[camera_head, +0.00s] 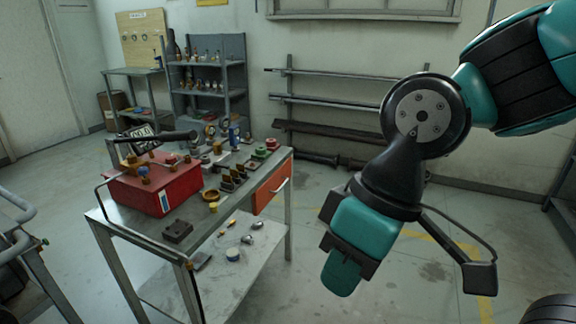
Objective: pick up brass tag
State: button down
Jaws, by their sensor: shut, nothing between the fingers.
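I cannot make out a brass tag for sure. A brass-coloured ring-like piece (211,195) lies on the top of the metal work cart (222,222), right of the red box. A small yellow piece (213,208) is just in front of it. My gripper (341,278) hangs in the air to the right of the cart, pointing down, well apart from these pieces. Its teal fingers are shut with nothing held.
A red box (180,188) with fittings on it fills the cart's left side. A dark block (177,232) lies near the front edge. Several small parts crowd the back.

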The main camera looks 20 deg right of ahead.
aim_at(240, 168)
jog(key=z, duration=1.05)
jog(key=i, duration=5.45)
jog(key=u, duration=4.4)
jog(key=i, duration=0.5)
jog(key=u, duration=0.2)
